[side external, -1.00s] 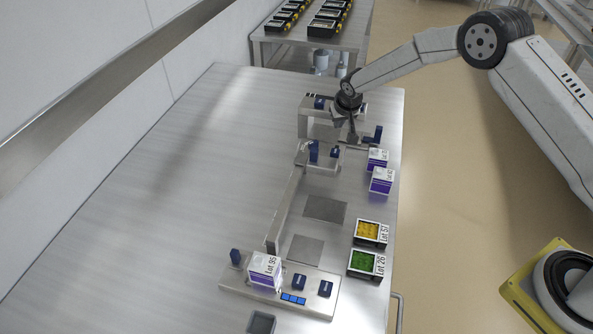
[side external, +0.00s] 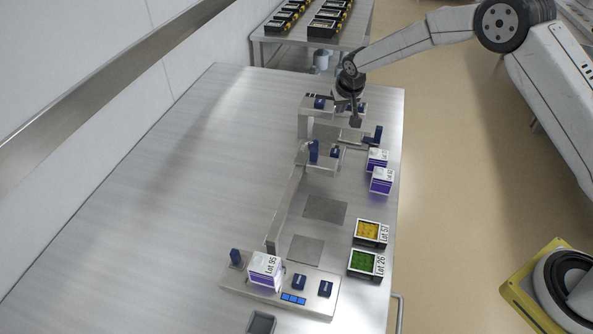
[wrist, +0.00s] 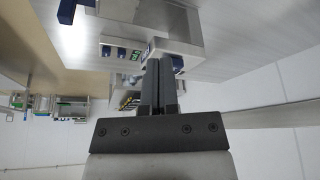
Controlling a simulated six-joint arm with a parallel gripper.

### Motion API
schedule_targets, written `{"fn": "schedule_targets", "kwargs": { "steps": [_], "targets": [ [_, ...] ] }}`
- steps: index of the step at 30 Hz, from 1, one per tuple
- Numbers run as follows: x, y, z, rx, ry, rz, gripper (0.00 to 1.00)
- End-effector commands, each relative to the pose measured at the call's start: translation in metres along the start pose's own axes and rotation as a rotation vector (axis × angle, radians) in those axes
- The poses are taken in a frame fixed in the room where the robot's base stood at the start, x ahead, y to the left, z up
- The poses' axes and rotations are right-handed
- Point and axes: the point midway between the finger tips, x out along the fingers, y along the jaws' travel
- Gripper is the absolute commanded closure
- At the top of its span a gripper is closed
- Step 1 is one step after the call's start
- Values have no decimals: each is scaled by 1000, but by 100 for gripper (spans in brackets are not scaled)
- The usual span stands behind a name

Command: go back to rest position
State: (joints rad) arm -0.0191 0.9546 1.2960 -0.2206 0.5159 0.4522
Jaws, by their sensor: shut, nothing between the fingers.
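My gripper (side external: 355,119) hangs in the air in front of the far machine unit of the tray sealer (side external: 307,118), near the far end of the steel table. In the wrist view its two dark fingers (wrist: 161,62) lie side by side, shut with nothing between them. The sealer unit also shows in the wrist view (wrist: 178,50), beyond the fingertips. From this angle I cannot tell how far the fingers are from the unit.
Two purple-and-white boxes (side external: 381,181) stand at the right edge of the steel table (side external: 150,200). Yellow (side external: 370,231) and green (side external: 364,263) trays lie nearer. A "Lot 95" box (side external: 264,270) sits on the near station. The table's left is clear.

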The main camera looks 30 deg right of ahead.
Motion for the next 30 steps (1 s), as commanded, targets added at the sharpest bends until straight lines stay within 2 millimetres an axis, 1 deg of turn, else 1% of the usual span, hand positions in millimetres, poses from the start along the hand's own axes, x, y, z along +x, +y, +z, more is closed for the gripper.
{"fn": "schedule_targets", "kwargs": {
  "steps": [5,8,11,14,20,26,30],
  "targets": [
    [-1,0,1,-1,-1,0,100],
    [-5,1,3,-5,-4,-2,100],
    [-13,3,8,-13,-9,-5,100],
    [-25,6,16,-25,-18,-9,100],
    [-58,15,44,-62,-43,-21,100],
    [-92,27,81,-101,-71,-33,100],
    [-115,36,110,-128,-88,-42,100]
  ]
}}
